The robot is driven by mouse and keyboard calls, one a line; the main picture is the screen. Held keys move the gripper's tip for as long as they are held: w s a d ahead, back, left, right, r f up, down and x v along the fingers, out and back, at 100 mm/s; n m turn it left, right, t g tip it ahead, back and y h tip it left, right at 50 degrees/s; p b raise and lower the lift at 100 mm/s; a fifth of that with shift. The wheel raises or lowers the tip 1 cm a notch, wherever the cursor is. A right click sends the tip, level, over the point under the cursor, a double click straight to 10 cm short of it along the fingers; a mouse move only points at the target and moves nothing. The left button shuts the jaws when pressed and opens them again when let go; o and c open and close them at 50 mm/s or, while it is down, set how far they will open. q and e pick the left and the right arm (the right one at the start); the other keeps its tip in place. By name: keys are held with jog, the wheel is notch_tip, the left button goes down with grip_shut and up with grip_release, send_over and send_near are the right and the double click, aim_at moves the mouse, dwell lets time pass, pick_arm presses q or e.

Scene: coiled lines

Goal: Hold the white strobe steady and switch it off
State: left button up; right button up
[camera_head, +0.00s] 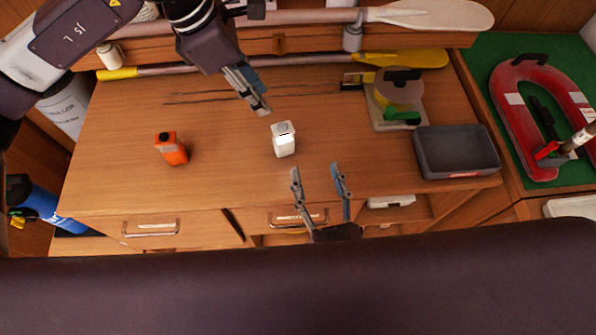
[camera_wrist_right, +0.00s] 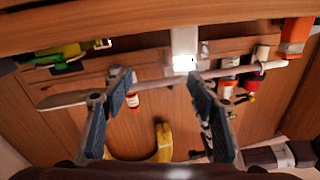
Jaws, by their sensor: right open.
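The white strobe (camera_head: 284,145) stands upright on the wooden worktop, with a grey top and a bright glowing patch on its front. In the right wrist view the strobe (camera_wrist_right: 184,42) shows beyond and between the fingers, its lit patch bright. My left gripper (camera_head: 264,112) points down just behind and left of the strobe, apart from it. Its fingers overlap in this view, so their opening is unclear. My right gripper (camera_head: 316,178) is open and empty in front of the strobe, near the worktop's front edge. The strobe's switch cannot be made out.
An orange bottle-like container (camera_head: 171,148) stands to the left. A grey bin (camera_head: 455,152) and a pale board with a tape-like roll (camera_head: 398,90) are at right. Paddles (camera_head: 400,60) lie along the back. The worktop between the orange container and strobe is clear.

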aim_at(286, 147)
jog(key=a+n, duration=0.1)
jog(key=w+a+f+n+y, duration=0.1)
jog(key=w+a+n+g+y, duration=0.1)
jog(key=shift+w+a+f, duration=0.1)
jog(key=shift+a+f, duration=0.05)
jog(key=shift+a, duration=0.25)
jog(key=shift+w+a, duration=0.15)
jog(key=shift+w, duration=0.15)
jog(key=x, duration=0.6)
jog(key=shift+w+a+f, duration=0.1)
jog(key=shift+w+f, duration=0.05)
jog(key=shift+w, duration=0.2)
jog(key=c, duration=1.3)
pick_arm(q)
grip_shut()
pick_arm(e)
jog(key=shift+c, duration=0.2)
